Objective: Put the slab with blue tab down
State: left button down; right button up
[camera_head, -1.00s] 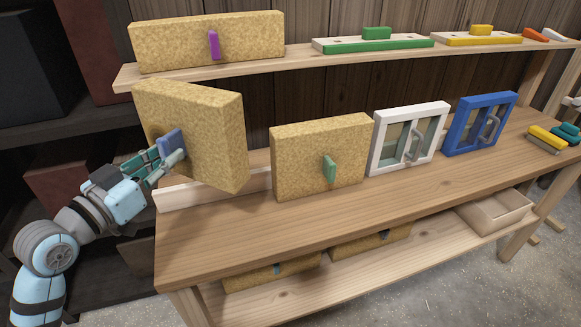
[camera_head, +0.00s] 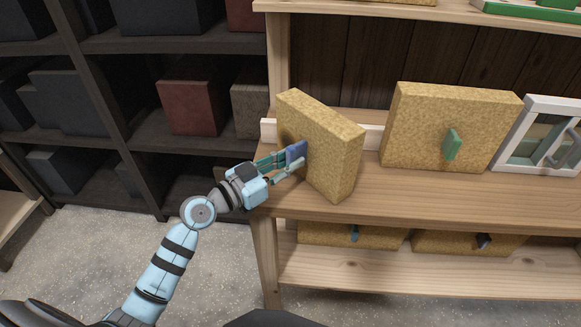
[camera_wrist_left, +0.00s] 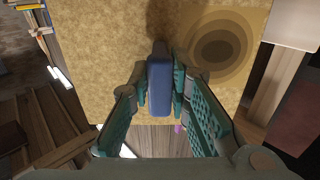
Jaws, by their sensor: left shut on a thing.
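The tan slab (camera_head: 335,140) with the blue tab (camera_head: 297,153) is at the left end of the wooden bench, turned at an angle and leaning somewhat. My left gripper (camera_head: 290,164) is shut on the blue tab. In the left wrist view the blue tab (camera_wrist_left: 158,88) sits between the two teal fingers, with the slab's face (camera_wrist_left: 110,50) behind it. I cannot tell whether the slab's lower edge touches the bench top. My right gripper is not in view.
A slab with a green tab (camera_head: 408,130) stands on the bench (camera_head: 420,204) to the right, a gap apart. A white-framed window piece (camera_head: 503,165) is farther right. A pale rail (camera_head: 371,137) runs behind. More slabs (camera_head: 325,235) are on the lower shelf. Dark shelving (camera_head: 170,45) stands left.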

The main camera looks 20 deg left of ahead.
pick_arm(q)
jog(key=shift+r, duration=0.1)
jog(key=c, duration=1.5)
grip_release()
jog(key=shift+c, duration=0.2)
jog(key=b+v, duration=0.2)
jog(key=v, duration=1)
jog(key=shift+b, duration=0.35)
